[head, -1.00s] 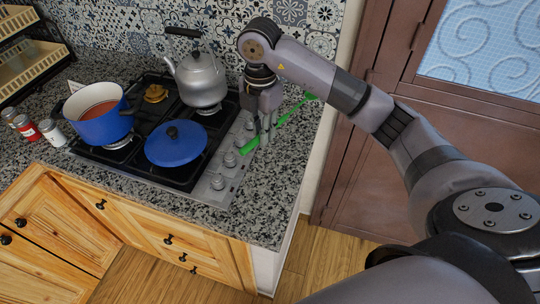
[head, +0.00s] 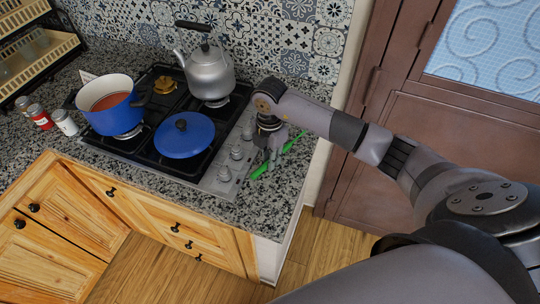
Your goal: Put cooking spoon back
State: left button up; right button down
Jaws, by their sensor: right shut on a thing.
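The green cooking spoon (head: 262,170) shows in the head view just right of the stove knobs, low over the granite counter (head: 265,215). It runs diagonally from lower left to upper right, and its middle is partly hidden by my gripper. My right gripper (head: 271,158) points down and is shut on the spoon. I cannot tell whether the spoon touches the counter. My left gripper is not in view.
A gas stove (head: 213,181) holds a blue pot (head: 113,118) with reddish contents, a blue lid (head: 185,136) and a grey kettle (head: 210,75). Several small jars (head: 65,122) stand left of it. A brown door (head: 415,130) is at the right. The counter's front right part is clear.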

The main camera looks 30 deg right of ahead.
jog(key=shift+f, duration=0.15)
jog(key=c, duration=1.5)
grip_release()
notch_tip(320, 180, up, 12)
jog(key=shift+r+b, duration=0.2)
jog(key=shift+b, duration=1)
